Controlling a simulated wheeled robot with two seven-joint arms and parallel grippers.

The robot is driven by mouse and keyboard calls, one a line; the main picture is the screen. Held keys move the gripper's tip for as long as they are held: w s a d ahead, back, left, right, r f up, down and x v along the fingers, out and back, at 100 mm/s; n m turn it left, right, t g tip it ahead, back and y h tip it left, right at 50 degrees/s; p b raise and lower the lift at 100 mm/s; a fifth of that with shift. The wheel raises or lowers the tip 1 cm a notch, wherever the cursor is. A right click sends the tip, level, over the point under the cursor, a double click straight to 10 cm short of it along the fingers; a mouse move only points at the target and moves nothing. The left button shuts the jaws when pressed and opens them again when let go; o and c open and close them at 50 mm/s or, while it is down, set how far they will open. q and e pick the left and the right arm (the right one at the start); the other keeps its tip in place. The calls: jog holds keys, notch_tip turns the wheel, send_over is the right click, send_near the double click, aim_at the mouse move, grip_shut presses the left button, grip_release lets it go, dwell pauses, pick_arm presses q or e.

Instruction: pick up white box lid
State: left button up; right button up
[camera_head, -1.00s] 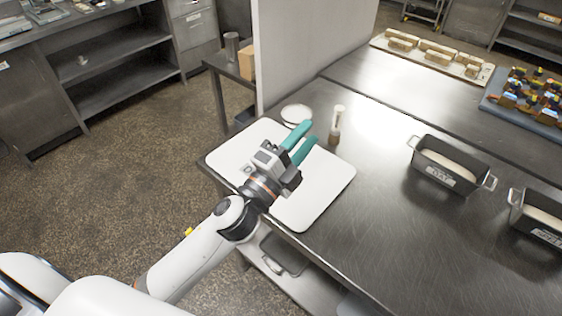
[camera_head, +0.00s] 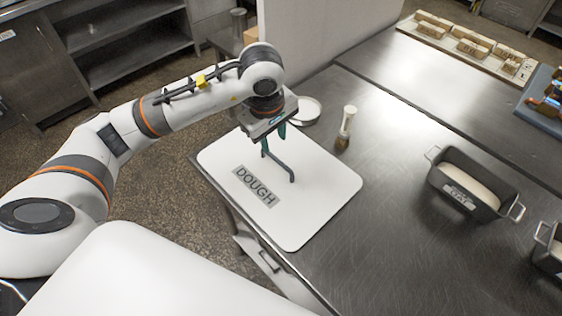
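The white box lid (camera_head: 310,205) is a flat, rounded white panel at the near-left corner of the steel table, with a grey "DOUGH" label and a dark bar handle (camera_head: 283,167). My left gripper (camera_head: 272,146) points down over the lid's far-left part, at the far end of the handle. Its teal fingers are apart, and they look open. The gripper body partly hides them, so I cannot tell whether they touch the handle. The box under the lid is not clearly visible. My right gripper is not in view.
A white round dish (camera_head: 309,108) lies just behind the gripper, near the partition (camera_head: 325,45). A brush (camera_head: 345,128) stands to its right. A loaf pan with dough (camera_head: 470,184) and another pan (camera_head: 549,247) are at right. The table between lid and pans is clear.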

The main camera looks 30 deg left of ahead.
aim_at(277, 159)
pick_arm(q)
jog(key=f, duration=0.2)
jog(key=f+p, duration=0.1)
jog(key=f, duration=0.1)
jog(key=w+f, duration=0.1)
jog(key=f, duration=0.1)
jog(key=shift+a+f+p, duration=0.15)
jog(key=shift+a+p, duration=0.2)
jog(key=f+p, duration=0.1)
jog(key=f, duration=0.1)
jog(key=w+f+p, duration=0.1)
jog(key=f, duration=0.1)
jog(key=shift+w+d, duration=0.1)
jog(key=shift+d, duration=0.1)
jog(key=shift+w+a+f, duration=0.1)
jog(key=shift+w+f, duration=0.05)
jog(key=shift+f, duration=0.4)
grip_shut()
